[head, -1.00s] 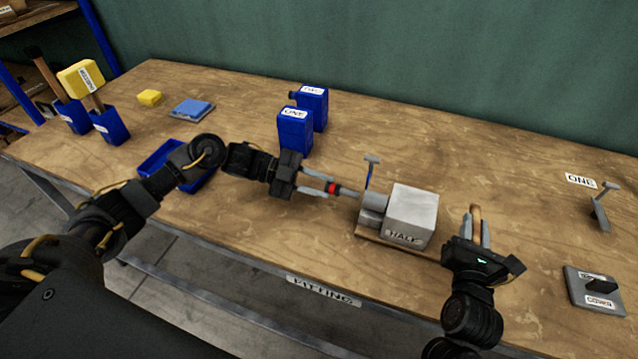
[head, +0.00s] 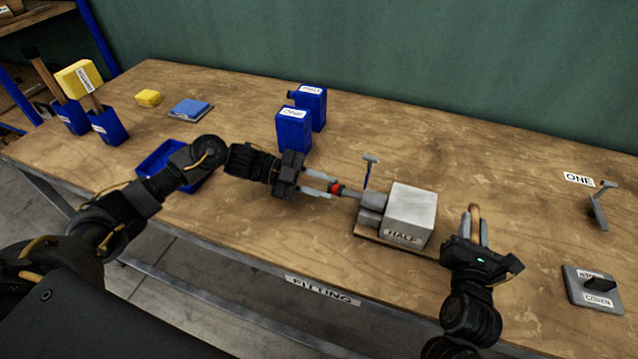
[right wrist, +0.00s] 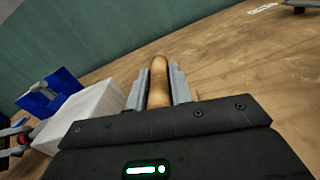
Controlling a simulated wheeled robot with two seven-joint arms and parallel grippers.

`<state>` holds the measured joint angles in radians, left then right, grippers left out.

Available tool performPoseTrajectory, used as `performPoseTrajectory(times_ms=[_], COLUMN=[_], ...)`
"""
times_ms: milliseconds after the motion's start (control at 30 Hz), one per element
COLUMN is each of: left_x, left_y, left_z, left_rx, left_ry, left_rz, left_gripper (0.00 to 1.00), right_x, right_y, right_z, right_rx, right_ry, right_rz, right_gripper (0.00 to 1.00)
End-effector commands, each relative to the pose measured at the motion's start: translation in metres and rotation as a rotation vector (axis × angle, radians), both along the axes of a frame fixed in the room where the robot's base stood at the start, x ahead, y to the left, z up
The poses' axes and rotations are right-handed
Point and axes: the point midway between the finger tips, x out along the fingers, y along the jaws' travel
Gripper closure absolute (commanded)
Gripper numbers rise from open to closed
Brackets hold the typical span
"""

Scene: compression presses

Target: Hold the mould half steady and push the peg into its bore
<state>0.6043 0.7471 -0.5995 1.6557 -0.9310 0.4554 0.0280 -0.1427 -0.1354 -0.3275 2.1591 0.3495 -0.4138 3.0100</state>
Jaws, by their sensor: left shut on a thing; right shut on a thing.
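The mould half (head: 411,207), a pale block labelled HALF, sits on a wooden board with a grey round boss (head: 373,203) on its left face. My left gripper (head: 324,187) is shut on the peg (head: 350,192), a grey rod with a red band, which points right at the boss. The peg's tip meets or nearly meets the boss; I cannot tell how deep it is. The bore is hidden. My right gripper (head: 477,228) is shut on an upright wooden handle (right wrist: 159,82), right of the block. Whether the handle joins the board is hidden.
A blue upright with a grey top (head: 371,160) stands behind the boss. Two blue canisters (head: 294,130) stand further back. A blue tray (head: 160,160) lies behind my left arm. At right are a grey bracket (head: 600,208) and a labelled plate (head: 580,292).

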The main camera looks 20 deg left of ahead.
Motion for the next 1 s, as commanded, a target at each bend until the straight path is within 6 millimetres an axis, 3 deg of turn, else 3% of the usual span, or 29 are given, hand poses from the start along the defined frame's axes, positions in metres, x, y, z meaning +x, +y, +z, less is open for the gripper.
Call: performPoseTrajectory(times_ms=[1000], left_x=[0.000], left_y=[-0.026], left_z=[0.000], left_rx=[-0.001], left_ry=[0.000], left_rz=[-0.001], left_gripper=[1.00], right_x=[0.000], right_y=[0.000], right_z=[0.000], right_rx=[0.000], right_ry=[0.001], right_rz=[0.001], right_gripper=[1.00])
